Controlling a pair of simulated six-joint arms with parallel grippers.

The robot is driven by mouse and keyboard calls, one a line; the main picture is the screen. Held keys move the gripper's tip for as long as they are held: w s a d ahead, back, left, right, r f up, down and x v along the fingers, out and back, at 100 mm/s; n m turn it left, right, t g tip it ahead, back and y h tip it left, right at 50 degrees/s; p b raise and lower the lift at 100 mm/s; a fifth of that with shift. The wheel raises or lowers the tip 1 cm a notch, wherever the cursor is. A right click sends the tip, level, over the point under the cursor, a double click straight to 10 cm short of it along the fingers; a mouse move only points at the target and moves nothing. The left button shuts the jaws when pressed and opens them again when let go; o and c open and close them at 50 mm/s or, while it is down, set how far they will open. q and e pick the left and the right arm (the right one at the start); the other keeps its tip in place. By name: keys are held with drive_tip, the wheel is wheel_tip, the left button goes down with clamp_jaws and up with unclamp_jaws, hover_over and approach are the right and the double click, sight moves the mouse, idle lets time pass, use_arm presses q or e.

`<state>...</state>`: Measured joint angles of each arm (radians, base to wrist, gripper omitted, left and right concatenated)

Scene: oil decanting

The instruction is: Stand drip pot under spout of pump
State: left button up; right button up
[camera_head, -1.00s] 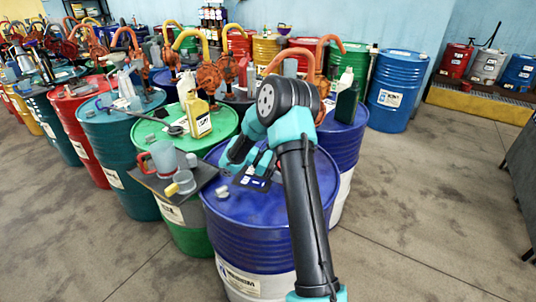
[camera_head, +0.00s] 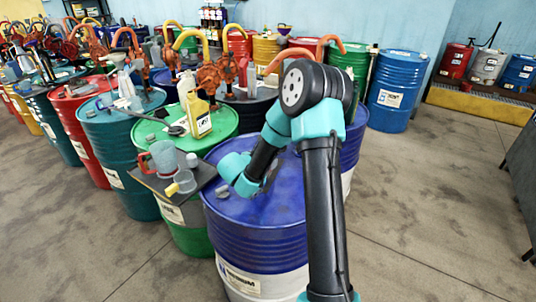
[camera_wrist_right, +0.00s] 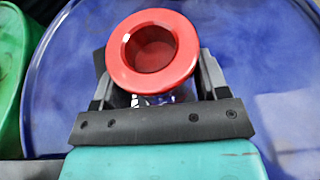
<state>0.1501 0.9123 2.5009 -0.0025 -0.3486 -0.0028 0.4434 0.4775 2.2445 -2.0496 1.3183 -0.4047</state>
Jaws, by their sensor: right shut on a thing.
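In the right wrist view my right gripper (camera_wrist_right: 157,85) is shut on the drip pot (camera_wrist_right: 183,60), a small vessel with a wide red rim and a dark red hollow. Its lower body is mostly hidden by the rim and the gripper. The blue drum top (camera_wrist_right: 255,75) lies behind it; I cannot tell whether the pot touches it. Orange pumps with curved spouts stand on drums behind, one with a yellow spout (camera_head: 205,55), another with an orange spout (camera_head: 330,41). My left gripper is out of view.
A tray (camera_head: 150,182) with mugs sits on the green drum to the left, with a yellow-labelled bottle (camera_head: 199,118) behind. Open floor (camera_head: 440,210) lies right.

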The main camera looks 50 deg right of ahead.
drive_tip(key=shift+w+a+t, duration=0.25)
drive_tip(key=shift+t, duration=0.05)
drive_tip(key=shift+d, duration=0.1)
drive_tip(key=w+d, duration=0.3)
drive_tip(key=d, duration=0.1)
drive_tip(key=w+d+f, duration=0.1)
drive_tip(key=w+d, duration=0.6)
drive_tip(key=d, duration=0.1)
drive_tip(key=shift+w+f, duration=0.2)
drive_tip(key=shift+w, duration=0.05)
drive_tip(key=shift+f, duration=1.75)
drive_tip(key=shift+f, duration=0.15)
drive_tip(key=o, duration=1.1)
